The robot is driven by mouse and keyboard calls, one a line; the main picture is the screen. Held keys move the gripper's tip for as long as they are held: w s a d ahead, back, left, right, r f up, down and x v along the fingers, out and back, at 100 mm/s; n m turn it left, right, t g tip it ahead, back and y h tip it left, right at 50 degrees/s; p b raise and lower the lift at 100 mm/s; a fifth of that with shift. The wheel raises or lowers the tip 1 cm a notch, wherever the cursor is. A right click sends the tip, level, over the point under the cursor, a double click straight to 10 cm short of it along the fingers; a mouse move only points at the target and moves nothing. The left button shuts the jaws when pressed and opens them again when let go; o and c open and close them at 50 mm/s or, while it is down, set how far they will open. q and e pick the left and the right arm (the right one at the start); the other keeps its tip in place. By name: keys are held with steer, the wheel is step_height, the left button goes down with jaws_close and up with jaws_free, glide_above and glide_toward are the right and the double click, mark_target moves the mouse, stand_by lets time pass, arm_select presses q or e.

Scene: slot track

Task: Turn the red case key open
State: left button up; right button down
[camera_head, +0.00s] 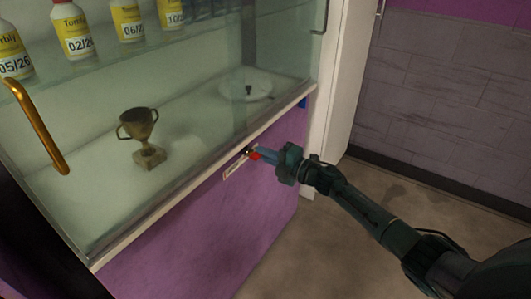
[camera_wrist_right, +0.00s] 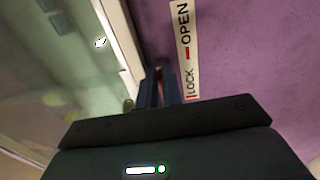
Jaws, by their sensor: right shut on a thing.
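The red case key (camera_head: 255,156) sits at the front of the display case's purple panel (camera_head: 200,230), just below the glass. My right gripper (camera_head: 262,155) reaches in from the right and is shut on the key. A pale label strip (camera_head: 236,168) lies beside the key. In the right wrist view the label (camera_wrist_right: 187,50) reads OPEN and LOCK, with a red mark between the words. My left gripper is not in view.
Behind the glass stand a bronze trophy cup (camera_head: 139,137), a white round plate (camera_head: 246,88) and several labelled bottles (camera_head: 73,32) on a shelf. A golden handle (camera_head: 38,127) is at the left. A small blue piece (camera_head: 303,103) is on the case's right edge. Floor at right is clear.

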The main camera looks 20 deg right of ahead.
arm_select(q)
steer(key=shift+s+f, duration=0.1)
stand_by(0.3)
arm_select(e)
steer(key=c, duration=1.6)
jaws_free()
steer(key=shift+o, duration=0.2)
steer(key=shift+d, duration=0.1)
arm_select(q)
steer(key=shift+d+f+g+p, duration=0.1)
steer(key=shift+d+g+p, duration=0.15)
steer(key=shift+p, duration=0.4)
arm_select(e)
steer(key=v, duration=1.3)
